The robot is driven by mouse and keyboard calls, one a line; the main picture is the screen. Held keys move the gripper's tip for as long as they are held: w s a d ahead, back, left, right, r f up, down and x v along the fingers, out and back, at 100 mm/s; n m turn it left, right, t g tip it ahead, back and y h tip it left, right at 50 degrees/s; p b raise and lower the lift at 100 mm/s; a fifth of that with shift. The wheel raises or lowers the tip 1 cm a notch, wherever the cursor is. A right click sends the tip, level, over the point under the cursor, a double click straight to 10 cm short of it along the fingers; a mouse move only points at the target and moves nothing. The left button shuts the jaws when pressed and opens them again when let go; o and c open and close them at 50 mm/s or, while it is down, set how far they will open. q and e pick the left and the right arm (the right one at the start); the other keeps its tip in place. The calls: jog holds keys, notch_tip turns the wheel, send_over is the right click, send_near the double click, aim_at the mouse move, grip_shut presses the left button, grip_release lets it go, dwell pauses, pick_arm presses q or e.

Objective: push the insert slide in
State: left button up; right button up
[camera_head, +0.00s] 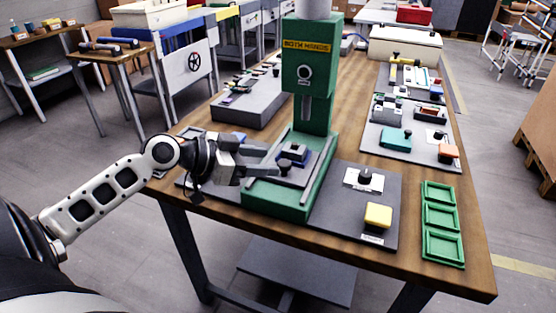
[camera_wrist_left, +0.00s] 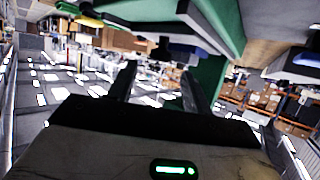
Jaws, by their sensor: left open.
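The green press (camera_head: 312,75) stands on the wooden table, with a "BOTH HANDS" label on its head. Its insert slide (camera_head: 308,172) is a grey plate in the green base, carrying a blue and dark block (camera_head: 295,152). A dark knob (camera_head: 284,164) shows at the slide's near left side. My left gripper (camera_head: 274,170) reaches in from the left, its fingertips close to this knob; I cannot tell whether they touch it. In the left wrist view its fingers (camera_wrist_left: 160,82) are apart, with a dark knob (camera_wrist_left: 162,48) beyond and between them. My right gripper is out of view.
A grey panel with a black knob (camera_head: 365,176) and a yellow button (camera_head: 378,215) lies right of the press. Green trays (camera_head: 442,223) lie at the table's right edge. A grey box (camera_head: 248,108) stands behind left. Bare wood lies between panel and trays.

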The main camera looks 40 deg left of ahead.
aim_at(283, 162)
pick_arm(q)
jog(key=shift+x, duration=2.2)
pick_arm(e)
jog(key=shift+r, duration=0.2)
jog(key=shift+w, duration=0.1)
